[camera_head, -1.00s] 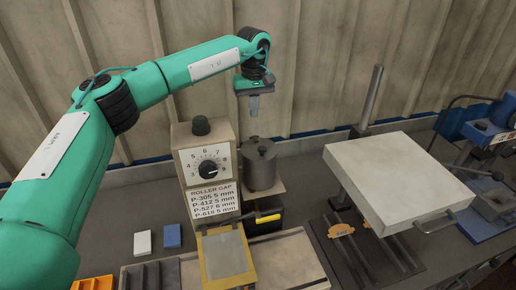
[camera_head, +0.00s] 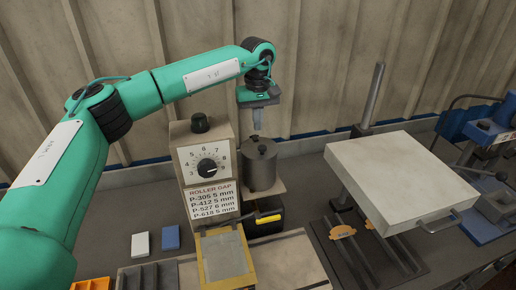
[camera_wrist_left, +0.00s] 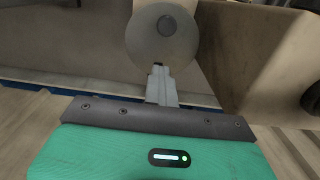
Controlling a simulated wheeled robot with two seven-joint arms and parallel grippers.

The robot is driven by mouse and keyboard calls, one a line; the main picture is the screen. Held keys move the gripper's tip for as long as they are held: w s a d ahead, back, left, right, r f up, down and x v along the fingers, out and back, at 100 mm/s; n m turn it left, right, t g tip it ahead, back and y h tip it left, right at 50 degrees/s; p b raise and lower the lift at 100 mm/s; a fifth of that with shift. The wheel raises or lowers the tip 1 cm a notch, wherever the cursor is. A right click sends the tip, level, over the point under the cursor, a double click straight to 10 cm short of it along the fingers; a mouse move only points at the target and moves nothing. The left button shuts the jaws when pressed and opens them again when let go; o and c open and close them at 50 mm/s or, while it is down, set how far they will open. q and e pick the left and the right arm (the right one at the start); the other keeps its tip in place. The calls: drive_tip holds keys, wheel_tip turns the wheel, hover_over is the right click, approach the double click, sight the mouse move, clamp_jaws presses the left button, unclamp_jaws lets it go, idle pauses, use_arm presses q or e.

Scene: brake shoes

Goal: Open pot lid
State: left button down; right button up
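A dark grey metal pot (camera_head: 260,174) stands on a small shelf beside the dial box. Its lid (camera_head: 255,151) is on top, with a small round knob (camera_head: 262,148). In the left wrist view the round lid (camera_wrist_left: 150,45) and its knob (camera_wrist_left: 167,26) show beyond my fingers. My left gripper (camera_head: 257,129) points down just above and behind the lid, apart from the knob. In the left wrist view its fingers (camera_wrist_left: 159,68) line up one behind the other, so their gap is hidden. My right gripper is not in view.
The roller gap dial box (camera_head: 207,165) stands close left of the pot. A large pale block with a handle (camera_head: 400,175) is to the right, near a metal post (camera_head: 373,98). The corrugated wall is close behind.

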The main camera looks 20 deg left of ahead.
use_arm(q)
drive_tip(key=shift+s+d+f+b, duration=0.45)
drive_tip(key=shift+s+d+f, duration=0.1)
drive_tip(key=shift+s, duration=0.25)
drive_tip(key=shift+s+d+f+b, duration=0.4)
drive_tip(key=shift+s+d+f, duration=0.1)
drive_tip(key=shift+s, duration=0.25)
drive_tip(key=shift+b, duration=0.9)
idle(0.8)
drive_tip(key=c, duration=1.3)
unclamp_jaws()
drive_tip(key=shift+w+a, duration=0.45)
drive_tip(key=shift+w, duration=0.2)
drive_tip(key=shift+w+a, duration=0.4)
drive_tip(key=shift+w, duration=0.2)
drive_tip(key=shift+r, duration=0.1)
